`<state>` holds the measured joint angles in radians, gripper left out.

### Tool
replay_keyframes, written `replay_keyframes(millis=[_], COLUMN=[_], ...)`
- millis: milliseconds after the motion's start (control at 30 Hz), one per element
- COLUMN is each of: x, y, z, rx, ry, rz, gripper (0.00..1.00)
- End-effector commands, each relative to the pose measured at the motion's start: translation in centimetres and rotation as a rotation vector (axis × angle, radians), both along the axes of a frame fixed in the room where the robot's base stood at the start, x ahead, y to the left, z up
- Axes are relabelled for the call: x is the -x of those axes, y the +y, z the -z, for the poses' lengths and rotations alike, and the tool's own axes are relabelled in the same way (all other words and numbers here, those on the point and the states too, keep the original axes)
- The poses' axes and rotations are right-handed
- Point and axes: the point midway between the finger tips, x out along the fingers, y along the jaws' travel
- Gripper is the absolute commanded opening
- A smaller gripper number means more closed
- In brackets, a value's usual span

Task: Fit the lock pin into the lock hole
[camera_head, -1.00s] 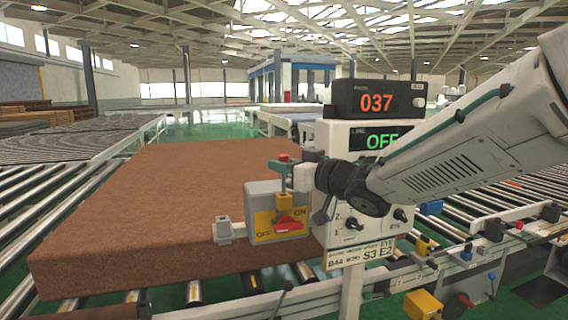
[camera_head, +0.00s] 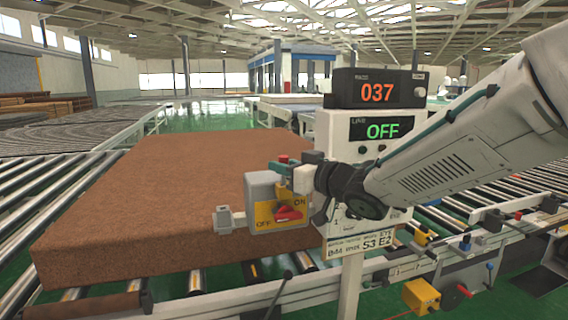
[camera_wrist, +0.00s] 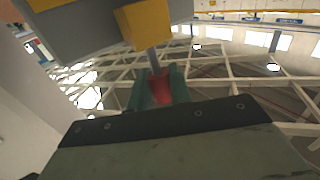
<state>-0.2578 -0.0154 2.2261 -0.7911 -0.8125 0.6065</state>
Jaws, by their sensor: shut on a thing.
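My gripper (camera_head: 284,168) is just above the grey switch box (camera_head: 262,188). In the wrist view my gripper's green fingers (camera_wrist: 160,90) are shut on the red-headed lock pin (camera_wrist: 159,88). The pin's red head (camera_head: 283,158) also shows in the head view. Its grey shaft runs toward a yellow lock block (camera_wrist: 145,22), which also shows on the box front (camera_head: 283,196). The lock hole itself is hidden, and I cannot tell whether the tip is inside it. The red switch handle (camera_head: 289,214) sits below the block, between the OFF and ON labels.
A large brown mattress (camera_head: 180,180) lies on the roller conveyor behind the box. A control post (camera_head: 365,125) with displays reading 037 and OFF stands close to my arm. A yellow box (camera_head: 421,296) and other fittings line the conveyor rail.

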Motion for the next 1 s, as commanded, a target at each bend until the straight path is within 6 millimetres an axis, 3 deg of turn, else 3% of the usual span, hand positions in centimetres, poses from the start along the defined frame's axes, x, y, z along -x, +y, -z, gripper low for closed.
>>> replay_keyframes(millis=[1000], x=[0.0], y=[0.0], z=[2.6], rx=[-0.001], ry=[0.001], rz=[0.0], gripper=[0.0])
